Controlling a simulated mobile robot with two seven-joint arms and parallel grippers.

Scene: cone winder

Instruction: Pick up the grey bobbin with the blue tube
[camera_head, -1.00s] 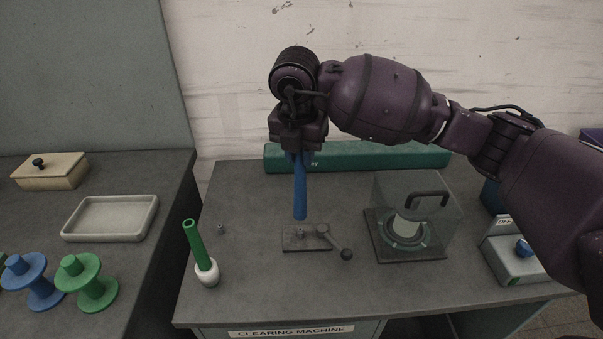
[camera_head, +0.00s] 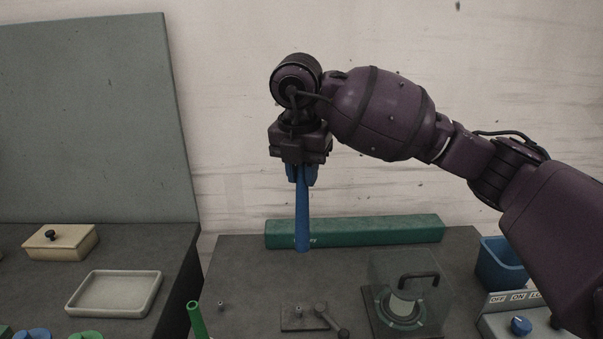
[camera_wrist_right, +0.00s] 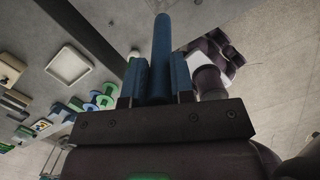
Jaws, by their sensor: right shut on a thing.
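My right gripper (camera_head: 302,178) is shut on a plain blue tube (camera_head: 303,215), which hangs upright below the fingers, above the clearing machine's table. In the right wrist view the tube (camera_wrist_right: 160,50) runs out between the two blue fingers. I see no grey yarn on the tube and cannot make out a grey bobbin in either view. My left gripper is not in view.
Below the tube is a small plate with a lever (camera_head: 310,317). A clear cover (camera_head: 441,309) stands to its right, a green beam (camera_head: 355,231) behind. A green tube (camera_head: 196,318) stands left. A tray (camera_head: 113,312) and a lidded box (camera_head: 60,243) sit on the left table.

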